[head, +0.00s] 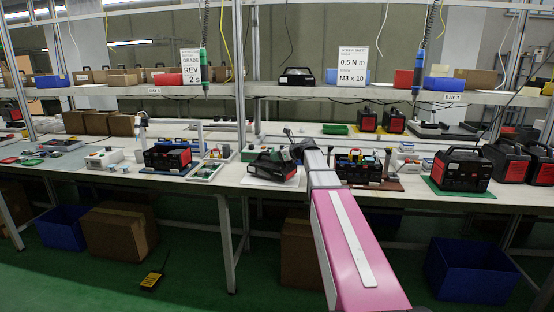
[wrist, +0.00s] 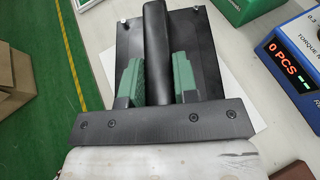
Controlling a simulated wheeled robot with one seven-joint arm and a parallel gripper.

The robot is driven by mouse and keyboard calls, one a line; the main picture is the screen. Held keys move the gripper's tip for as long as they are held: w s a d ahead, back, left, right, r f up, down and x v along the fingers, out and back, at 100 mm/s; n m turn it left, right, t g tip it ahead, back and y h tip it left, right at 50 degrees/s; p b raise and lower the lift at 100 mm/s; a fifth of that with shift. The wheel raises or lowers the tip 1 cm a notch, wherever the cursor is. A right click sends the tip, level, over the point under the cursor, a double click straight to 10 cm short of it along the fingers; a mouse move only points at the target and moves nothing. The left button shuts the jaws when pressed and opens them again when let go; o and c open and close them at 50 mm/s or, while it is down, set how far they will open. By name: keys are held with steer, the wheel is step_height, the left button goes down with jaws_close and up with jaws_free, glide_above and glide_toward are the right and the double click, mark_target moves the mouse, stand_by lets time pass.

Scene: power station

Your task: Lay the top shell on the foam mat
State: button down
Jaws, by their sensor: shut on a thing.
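The top shell (wrist: 205,45) is a black box-like part with a long bar handle (wrist: 157,40). My gripper (wrist: 157,72) is shut on this handle, with a green finger pad on each side. In the head view the shell (head: 270,164) shows black with red, at the front of the bench, and my gripper (head: 298,150) reaches it from the right. A white sheet, which looks like the foam mat (head: 290,182), shows under the shell; its edge also shows in the wrist view (wrist: 236,90). I cannot tell whether the shell touches it.
A black and red unit (head: 168,158) stands to the left and another (head: 357,168) to the right. A torque counter (wrist: 288,50) and a green box (wrist: 238,10) are close by. A unit on a green mat (head: 458,171) stands farther right. The bench's front edge is near.

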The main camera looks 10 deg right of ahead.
steer(key=shift+f, duration=0.35)
steer(key=shift+f, duration=0.1)
steer(key=c, duration=0.9)
jaws_free()
steer(key=shift+s+d, duration=0.15)
steer(key=v, duration=1.1)
steer(key=shift+s+d+r, duration=0.15)
steer(key=shift+r, duration=0.2)
